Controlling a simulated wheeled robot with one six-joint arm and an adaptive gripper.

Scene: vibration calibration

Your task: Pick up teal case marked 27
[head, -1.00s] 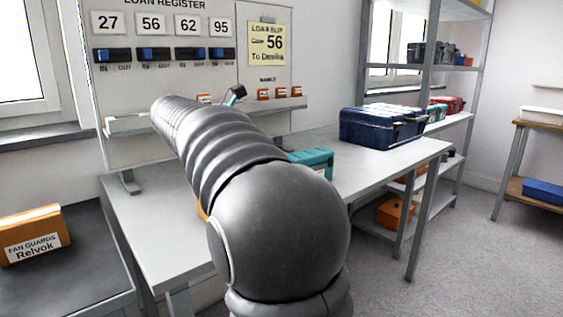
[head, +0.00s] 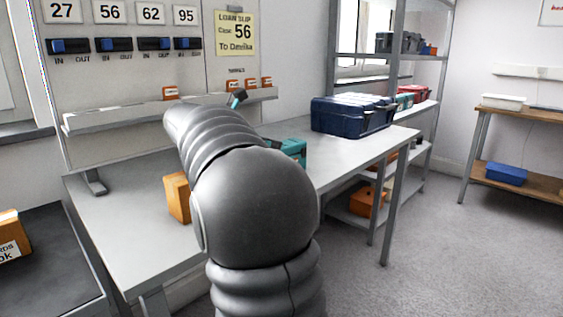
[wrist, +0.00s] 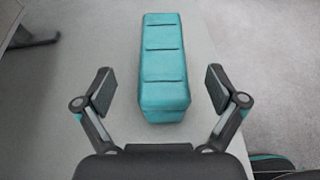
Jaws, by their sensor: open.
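A teal case (head: 293,150) lies on the grey bench, partly hidden behind my arm in the head view. In the wrist view a long teal case (wrist: 163,60) with cross seams on its top lies lengthwise ahead of my gripper (wrist: 160,90). The gripper is open and empty. Its fingers are spread to either side of the case's near end, with a gap on both sides. I cannot tell their height above the bench. No number is readable on the case.
The bench (head: 120,222) also holds an orange box (head: 178,197) left of my arm and a dark blue case (head: 350,116) at the right. A panel (head: 110,78) with numbers, switches and a ledge stands behind. A metal shelf (head: 398,83) stands beyond.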

